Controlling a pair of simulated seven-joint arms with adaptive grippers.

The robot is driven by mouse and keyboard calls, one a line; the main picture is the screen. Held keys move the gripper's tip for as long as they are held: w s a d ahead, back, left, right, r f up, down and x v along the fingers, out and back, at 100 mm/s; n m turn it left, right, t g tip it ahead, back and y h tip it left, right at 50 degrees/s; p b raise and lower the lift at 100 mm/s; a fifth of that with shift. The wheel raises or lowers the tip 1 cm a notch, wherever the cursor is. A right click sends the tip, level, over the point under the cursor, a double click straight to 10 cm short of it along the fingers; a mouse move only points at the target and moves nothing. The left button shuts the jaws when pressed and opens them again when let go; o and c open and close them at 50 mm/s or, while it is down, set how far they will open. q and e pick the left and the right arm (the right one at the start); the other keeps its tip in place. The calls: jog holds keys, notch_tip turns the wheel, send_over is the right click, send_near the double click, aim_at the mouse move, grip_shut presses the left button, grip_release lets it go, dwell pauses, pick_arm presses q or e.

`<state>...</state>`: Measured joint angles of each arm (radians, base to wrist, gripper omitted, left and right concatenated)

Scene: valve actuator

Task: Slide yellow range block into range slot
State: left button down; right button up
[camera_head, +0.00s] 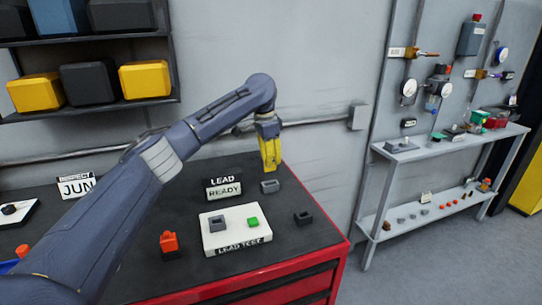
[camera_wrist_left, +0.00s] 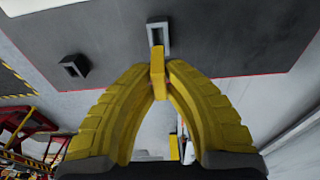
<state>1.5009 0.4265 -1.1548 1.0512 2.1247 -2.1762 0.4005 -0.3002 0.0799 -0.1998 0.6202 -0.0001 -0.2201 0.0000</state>
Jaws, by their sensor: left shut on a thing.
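My left gripper (camera_head: 269,164) has yellow fingers and hangs above the far part of the dark bench top. In the left wrist view its fingertips (camera_wrist_left: 158,88) are shut on a yellow block (camera_wrist_left: 157,72). In the head view the block cannot be told apart from the yellow fingers. A small grey block with a rectangular slot (camera_head: 269,186) sits on the bench just below the gripper. It also shows in the wrist view (camera_wrist_left: 166,38), directly beyond the held block. Whether the block touches it cannot be told. My right gripper is not in view.
A white "LEAD TEST" board (camera_head: 236,237) holds a grey slotted piece (camera_head: 217,224) and a green block (camera_head: 253,222). A dark slotted block (camera_head: 303,218) stands to its right. A "LEAD READY" sign (camera_head: 223,188) stands left of the gripper. A red-orange piece (camera_head: 169,242) stands nearer.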

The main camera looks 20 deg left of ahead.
aim_at(271, 170)
pick_arm(q)
jog(key=shift+f, duration=1.95)
jog(key=shift+f, duration=1.8)
dwell(0.5)
jog(key=c, duration=1.5)
grip_release()
jog(key=shift+o, duration=0.2)
jog(key=shift+r, duration=0.1)
jog(key=r, duration=0.4)
jog(key=a+r, duration=0.1)
jog(key=r, duration=0.2)
jog(key=s+r, duration=0.1)
jog(key=r, duration=0.3)
jog(key=shift+a+r, duration=0.15)
jog(key=shift+r, duration=0.2)
